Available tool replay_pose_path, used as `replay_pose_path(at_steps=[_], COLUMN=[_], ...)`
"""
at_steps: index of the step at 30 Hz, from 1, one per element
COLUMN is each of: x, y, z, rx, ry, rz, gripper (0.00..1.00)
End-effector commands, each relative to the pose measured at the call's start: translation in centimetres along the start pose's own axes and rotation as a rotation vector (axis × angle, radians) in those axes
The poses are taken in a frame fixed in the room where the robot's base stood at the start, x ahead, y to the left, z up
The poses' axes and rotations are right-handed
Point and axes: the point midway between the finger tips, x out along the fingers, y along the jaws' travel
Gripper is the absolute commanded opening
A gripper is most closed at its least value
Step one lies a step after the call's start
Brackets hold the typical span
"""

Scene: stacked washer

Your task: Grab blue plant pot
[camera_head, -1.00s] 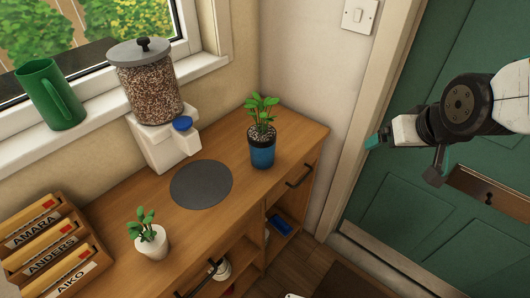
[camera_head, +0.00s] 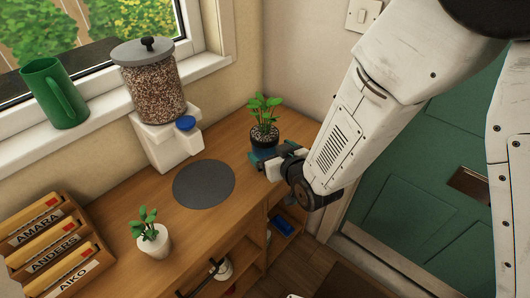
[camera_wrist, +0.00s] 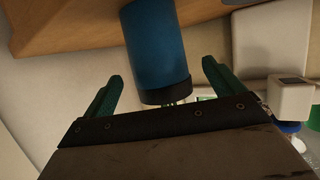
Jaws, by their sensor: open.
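The blue plant pot (camera_head: 263,141) with a dark rim and a leafy green plant (camera_head: 264,108) stands upright at the far right end of the wooden cabinet top. My gripper (camera_head: 262,163) is at the pot's front and hides its lower part in the head view. In the wrist view the blue pot (camera_wrist: 155,48) appears upside down, with its dark rim lying between my two open green fingers (camera_wrist: 160,85). There is a gap on each side of the pot, and I cannot tell whether anything touches it.
The wooden cabinet (camera_head: 125,238) bears a dark round mat (camera_head: 204,184), a white potted plant (camera_head: 152,241), a letter rack (camera_head: 55,240) and a white dispenser (camera_head: 172,145). A green pitcher (camera_head: 54,93) stands on the windowsill. A green door (camera_head: 410,205) is at the right.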

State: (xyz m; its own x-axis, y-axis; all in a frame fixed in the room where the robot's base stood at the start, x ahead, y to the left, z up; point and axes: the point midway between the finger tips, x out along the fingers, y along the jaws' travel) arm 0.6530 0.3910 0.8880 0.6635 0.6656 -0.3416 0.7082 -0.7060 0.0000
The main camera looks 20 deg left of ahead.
Motion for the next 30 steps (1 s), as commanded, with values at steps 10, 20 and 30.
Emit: replay_pose_path(at_steps=[10,20,30], x=[4.7,5.2,5.2], y=[0.2,0.2,0.2], z=[-0.1,-0.1,-0.1], rx=[0.000,0.000,0.000], ry=[-0.001,-0.002,0.000], rz=[0.001,0.001,0.001], gripper=[0.94,0.85,0.34])
